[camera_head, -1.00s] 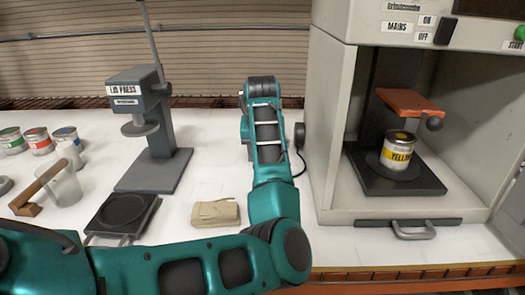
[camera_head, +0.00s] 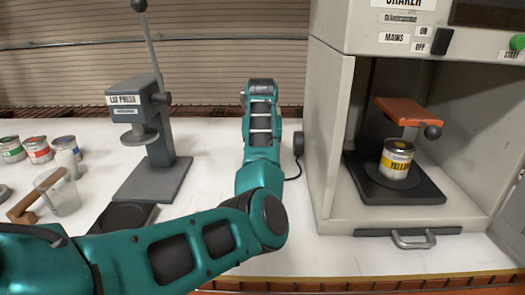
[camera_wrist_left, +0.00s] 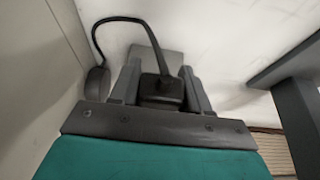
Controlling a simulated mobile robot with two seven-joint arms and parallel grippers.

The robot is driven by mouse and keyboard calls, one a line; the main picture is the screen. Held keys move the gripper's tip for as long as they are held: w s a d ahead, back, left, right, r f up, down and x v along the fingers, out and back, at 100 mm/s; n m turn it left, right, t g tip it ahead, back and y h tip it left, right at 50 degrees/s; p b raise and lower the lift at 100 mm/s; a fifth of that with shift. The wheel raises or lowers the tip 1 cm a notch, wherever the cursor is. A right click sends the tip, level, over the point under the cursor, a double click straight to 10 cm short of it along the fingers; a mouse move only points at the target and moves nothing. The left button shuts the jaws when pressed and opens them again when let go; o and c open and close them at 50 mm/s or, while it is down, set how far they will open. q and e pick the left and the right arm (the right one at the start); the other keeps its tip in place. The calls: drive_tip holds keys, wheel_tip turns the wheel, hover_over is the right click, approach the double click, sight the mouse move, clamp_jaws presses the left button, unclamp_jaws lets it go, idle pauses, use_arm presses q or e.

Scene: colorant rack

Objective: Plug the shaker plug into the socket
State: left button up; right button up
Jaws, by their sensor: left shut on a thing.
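My left gripper (camera_wrist_left: 160,78) is shut on the dark shaker plug (camera_wrist_left: 160,95) in the left wrist view. The plug sits between its two fingers. A black cable (camera_wrist_left: 140,18) loops from the plug to a dark rounded fitting (camera_wrist_left: 97,82) on the pale cabinet side. That fitting also shows in the head view (camera_head: 299,139). A flat grey piece (camera_wrist_left: 146,58) lies just beyond the plug; I cannot tell whether it is the socket or whether the plug touches it. In the head view, my left arm hides the gripper and plug. My right gripper is not in view.
The shaker cabinet (camera_head: 335,130) stands close right of my arm, holding a yellow-labelled can (camera_head: 397,158). A lid press (camera_head: 150,130) stands left. Paint cans (camera_head: 37,149) and a clear beaker (camera_head: 60,192) are at far left. White bench top lies between press and arm.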

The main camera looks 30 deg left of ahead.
use_arm(q)
drive_tip(key=shift+w+a, duration=0.3)
drive_tip(key=shift+w, duration=0.2)
drive_tip(key=shift+w+a, duration=0.3)
drive_tip(key=shift+w, duration=0.2)
idle(0.4)
drive_tip(key=o, duration=1.1)
drive_tip(key=v, duration=1.3)
